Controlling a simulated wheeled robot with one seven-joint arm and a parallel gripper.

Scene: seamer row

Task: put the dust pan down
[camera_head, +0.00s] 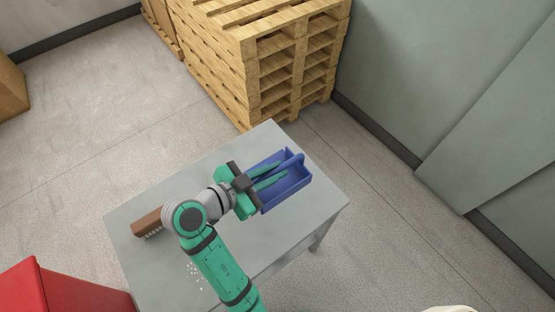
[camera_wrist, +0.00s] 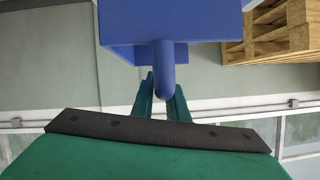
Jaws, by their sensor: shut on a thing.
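The blue dust pan (camera_head: 295,182) is over the far right part of the grey table in the head view. In the wrist view the dust pan (camera_wrist: 180,22) fills the top, with its rounded handle pointing down between the fingers. My gripper (camera_head: 275,173) is shut on the dust pan's handle; its green fingers also show in the wrist view (camera_wrist: 160,92). Whether the pan touches the table top or hangs just above it, I cannot tell.
The grey table (camera_head: 290,228) also bears a brown brush (camera_head: 148,223) at its left and small white bits (camera_head: 195,272) near the front. A stack of wooden pallets (camera_head: 265,60) stands behind. A red bin (camera_head: 30,290) is at lower left.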

